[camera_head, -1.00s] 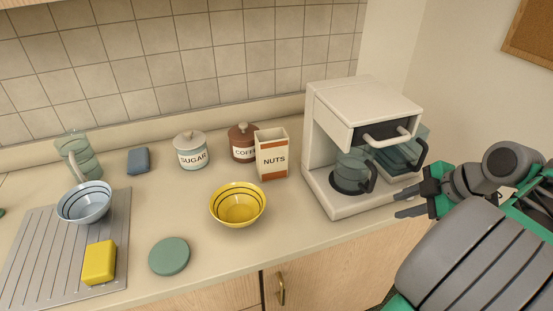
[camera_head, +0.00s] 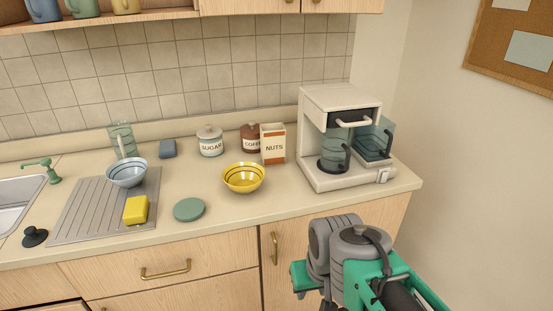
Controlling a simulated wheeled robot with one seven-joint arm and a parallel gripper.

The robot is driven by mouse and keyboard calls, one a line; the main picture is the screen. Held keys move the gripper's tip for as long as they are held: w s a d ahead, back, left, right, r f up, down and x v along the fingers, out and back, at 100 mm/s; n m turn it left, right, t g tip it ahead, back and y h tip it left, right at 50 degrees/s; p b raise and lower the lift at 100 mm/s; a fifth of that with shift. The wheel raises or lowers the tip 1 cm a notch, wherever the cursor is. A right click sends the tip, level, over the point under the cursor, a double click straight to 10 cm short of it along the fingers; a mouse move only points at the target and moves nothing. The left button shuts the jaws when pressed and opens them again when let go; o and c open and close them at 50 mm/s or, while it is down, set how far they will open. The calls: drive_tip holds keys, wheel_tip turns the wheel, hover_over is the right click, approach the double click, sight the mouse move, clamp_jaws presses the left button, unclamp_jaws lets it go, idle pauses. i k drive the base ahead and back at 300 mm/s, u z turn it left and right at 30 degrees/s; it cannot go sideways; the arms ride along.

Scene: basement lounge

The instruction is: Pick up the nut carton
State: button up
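The nut carton (camera_head: 273,145) is a white and orange-brown box marked NUTS, with an open-looking top. It stands upright on the counter, behind the yellow bowl (camera_head: 243,178) and in front of the brown coffee jar (camera_head: 250,138), partly hiding it. My arm is at the lower right, in front of the cabinet and below the counter edge. Its gripper fingers do not show clearly; the end of the arm is hidden or cut off by the bottom of the picture. Nothing touches the carton.
A coffee machine (camera_head: 341,174) with a glass jug stands right of the carton. A sugar jar (camera_head: 210,142) stands to its left. A green disc (camera_head: 189,209), yellow sponge (camera_head: 136,209) and blue striped bowl (camera_head: 126,173) lie further left. The counter (camera_head: 290,202) is clear in front of the coffee machine.

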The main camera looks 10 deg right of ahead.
sight(273, 136)
drive_tip(key=z, duration=0.8)
drive_tip(key=i, duration=0.65)
drive_tip(key=u, duration=2.6)
